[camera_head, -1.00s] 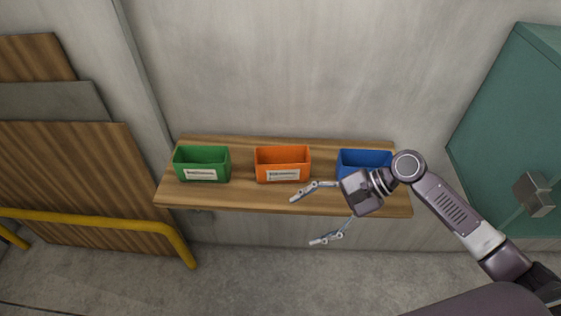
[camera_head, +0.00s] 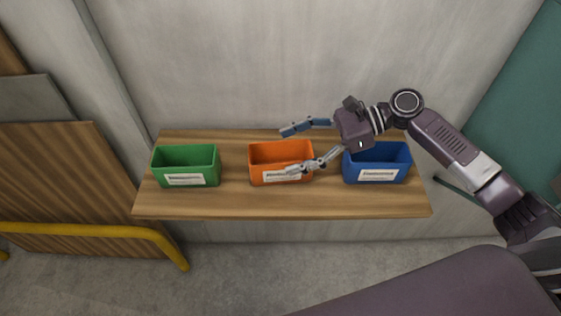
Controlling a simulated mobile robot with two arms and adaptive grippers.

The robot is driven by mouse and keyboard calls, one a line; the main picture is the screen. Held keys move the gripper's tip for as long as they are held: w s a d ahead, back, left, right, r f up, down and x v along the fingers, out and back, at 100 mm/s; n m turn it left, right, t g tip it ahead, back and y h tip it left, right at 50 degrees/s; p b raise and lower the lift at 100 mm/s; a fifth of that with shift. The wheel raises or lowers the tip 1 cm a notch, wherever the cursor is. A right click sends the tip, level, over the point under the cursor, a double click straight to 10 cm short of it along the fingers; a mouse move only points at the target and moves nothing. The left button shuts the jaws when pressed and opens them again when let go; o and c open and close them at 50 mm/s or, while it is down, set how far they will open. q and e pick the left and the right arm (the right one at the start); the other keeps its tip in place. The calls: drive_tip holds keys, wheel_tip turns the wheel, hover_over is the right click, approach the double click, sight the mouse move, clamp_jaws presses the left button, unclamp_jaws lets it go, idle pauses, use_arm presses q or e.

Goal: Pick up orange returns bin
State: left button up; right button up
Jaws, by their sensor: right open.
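The orange bin (camera_head: 265,161) stands upright and open-topped in the middle of a wooden wall shelf (camera_head: 234,203), with a white label on its front. My right gripper (camera_head: 288,151) comes in from the right and is open. Its two fingers point left, one over the back right of the orange bin and one across the front right of it, partly hiding the label. I cannot tell whether the fingers touch the bin. My left gripper is not in view.
A green bin (camera_head: 186,159) stands to the left on the shelf and a blue bin (camera_head: 377,160) to the right, close below my right gripper's wrist. A grey wall (camera_head: 240,60) rises behind. A yellow rail (camera_head: 90,230) is at lower left, with grey floor below the shelf.

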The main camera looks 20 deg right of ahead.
sight(281, 152)
drive_tip(key=x, duration=0.2)
drive_tip(key=shift+w+a, duration=0.25)
drive_tip(key=shift+a+f, duration=0.2)
drive_tip(key=shift+a, duration=0.05)
drive_tip(key=c, duration=0.4)
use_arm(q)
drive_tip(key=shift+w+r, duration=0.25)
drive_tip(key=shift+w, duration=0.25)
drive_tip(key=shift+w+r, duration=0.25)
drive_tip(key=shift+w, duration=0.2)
use_arm(e)
drive_tip(key=c, duration=0.9)
